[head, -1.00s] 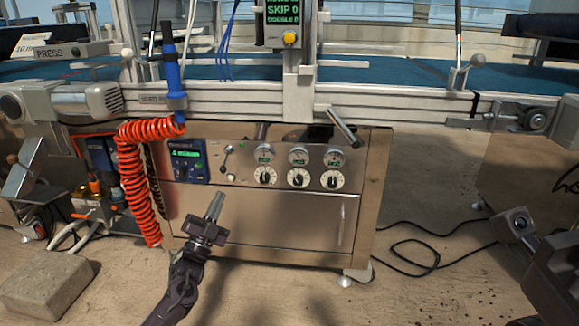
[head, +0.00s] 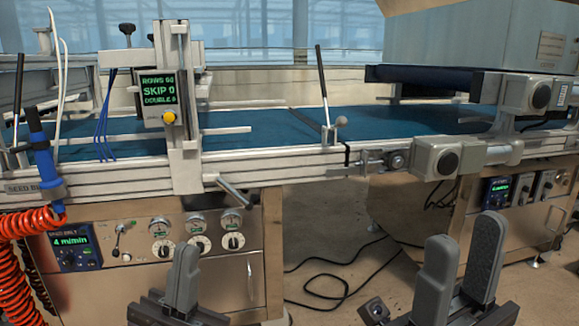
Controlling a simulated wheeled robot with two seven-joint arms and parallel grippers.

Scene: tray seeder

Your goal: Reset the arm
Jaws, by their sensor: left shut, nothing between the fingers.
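My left gripper (head: 183,278) is at the bottom left of centre in the head view. Its grey fingers are together and hold nothing. It is in front of the steel cabinet (head: 205,282), below the dials, and I see no contact. My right gripper (head: 463,268) is at the bottom right, fingers pointing up and clearly apart, with nothing visible between them. Most of both arms is outside the picture.
A conveyor with a blue belt (head: 390,120) and metal rail (head: 285,165) crosses the view. A display (head: 159,95) stands above it. A red coiled hose (head: 12,265) hangs at left. A black cable (head: 340,285) lies on the floor between the cabinets.

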